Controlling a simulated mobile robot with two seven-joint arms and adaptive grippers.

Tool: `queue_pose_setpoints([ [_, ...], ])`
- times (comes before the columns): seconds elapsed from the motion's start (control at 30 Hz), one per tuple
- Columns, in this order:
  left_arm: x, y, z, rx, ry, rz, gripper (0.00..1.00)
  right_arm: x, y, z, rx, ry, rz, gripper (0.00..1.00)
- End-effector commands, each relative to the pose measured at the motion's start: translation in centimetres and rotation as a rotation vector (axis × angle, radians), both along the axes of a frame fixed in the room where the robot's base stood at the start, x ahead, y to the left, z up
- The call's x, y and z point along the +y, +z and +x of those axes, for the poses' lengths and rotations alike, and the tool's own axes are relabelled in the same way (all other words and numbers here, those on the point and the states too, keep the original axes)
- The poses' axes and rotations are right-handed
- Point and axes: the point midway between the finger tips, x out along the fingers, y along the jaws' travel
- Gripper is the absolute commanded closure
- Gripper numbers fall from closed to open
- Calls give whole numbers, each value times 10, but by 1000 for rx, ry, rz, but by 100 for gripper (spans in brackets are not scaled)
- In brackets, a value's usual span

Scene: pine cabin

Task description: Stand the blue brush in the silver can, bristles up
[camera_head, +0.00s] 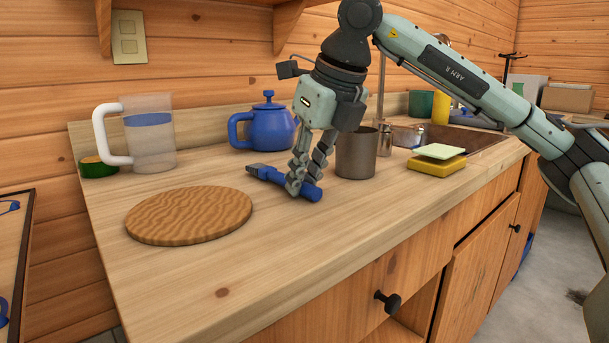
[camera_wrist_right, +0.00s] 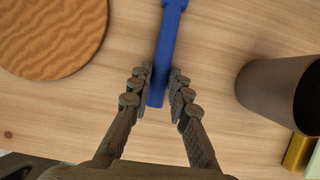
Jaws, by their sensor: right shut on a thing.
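The blue brush (camera_head: 311,192) lies roughly level at the counter top, its grey-brown head end toward the back left and its blue handle toward the front right. My right gripper (camera_head: 297,187) points down and is shut on the handle. In the right wrist view the handle (camera_wrist_right: 166,50) runs between the fingertips (camera_wrist_right: 158,88), and the bristle end is out of frame. I cannot tell if the brush touches the counter. The silver can (camera_head: 356,154) stands upright just right of the gripper, apart from it; it also shows in the right wrist view (camera_wrist_right: 272,92). My left gripper is not in view.
A round wooden board (camera_head: 189,215) lies to the left. A blue teapot (camera_head: 266,128) and a clear pitcher (camera_head: 150,145) stand behind. A yellow sponge (camera_head: 436,167) lies right of the can, before the sink (camera_head: 455,139). The front of the counter (camera_head: 300,250) is clear.

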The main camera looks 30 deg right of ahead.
Motion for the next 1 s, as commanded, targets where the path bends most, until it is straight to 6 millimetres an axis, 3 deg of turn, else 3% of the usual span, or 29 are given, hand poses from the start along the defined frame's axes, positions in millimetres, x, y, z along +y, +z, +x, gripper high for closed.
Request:
queue_pose_setpoints([
  [0.37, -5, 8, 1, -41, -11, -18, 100, 0, -3, 0, 0, 0, 0, 100],
  [0.4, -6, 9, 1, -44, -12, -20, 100, 0, -2, 0, 0, 0, 0, 77],
  [0.53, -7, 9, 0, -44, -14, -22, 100, 0, -2, 0, 0, 1, 0, 61],
  [0.9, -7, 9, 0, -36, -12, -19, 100, 0, -1, 0, 0, 0, 0, 61],
  [1.0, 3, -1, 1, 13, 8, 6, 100, 0, 3, 0, -1, 0, 0, 61],
])
